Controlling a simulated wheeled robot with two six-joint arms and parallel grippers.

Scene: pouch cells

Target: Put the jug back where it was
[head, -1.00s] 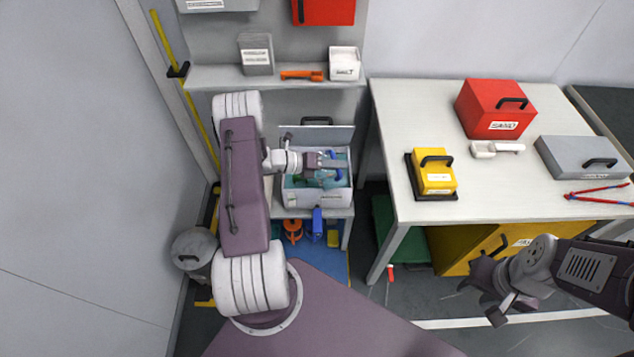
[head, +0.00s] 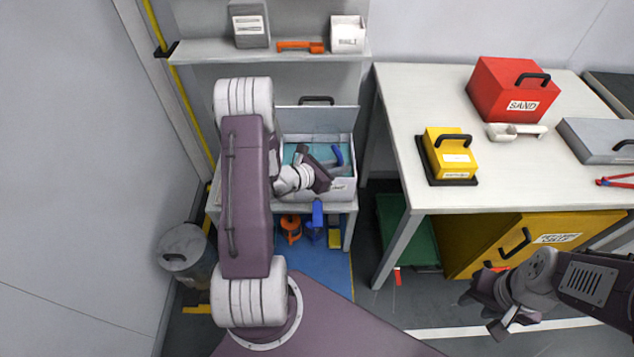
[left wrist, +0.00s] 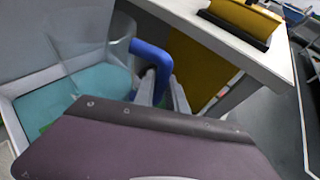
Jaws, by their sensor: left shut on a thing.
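The jug has a clear body (left wrist: 95,45) and a blue handle (left wrist: 152,58) in the left wrist view. In the head view its blue handle (head: 337,155) shows over the white open-lidded box (head: 345,190) with a teal inside. My left gripper (left wrist: 166,88) is shut on the jug's handle, and its fingers hide part of it. In the head view my left gripper (head: 328,170) is over the box's front right part. I cannot tell if the jug touches the box. My right gripper (head: 490,308) is at the lower right, away from the jug; its jaw opening is unclear.
The box stands on a low shelf, with orange and blue items (head: 290,228) below. A shelf (head: 210,72) is above it. The white table (head: 400,130) to the right holds a yellow case (head: 452,150), a red case (head: 505,92) and a scoop (head: 515,131).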

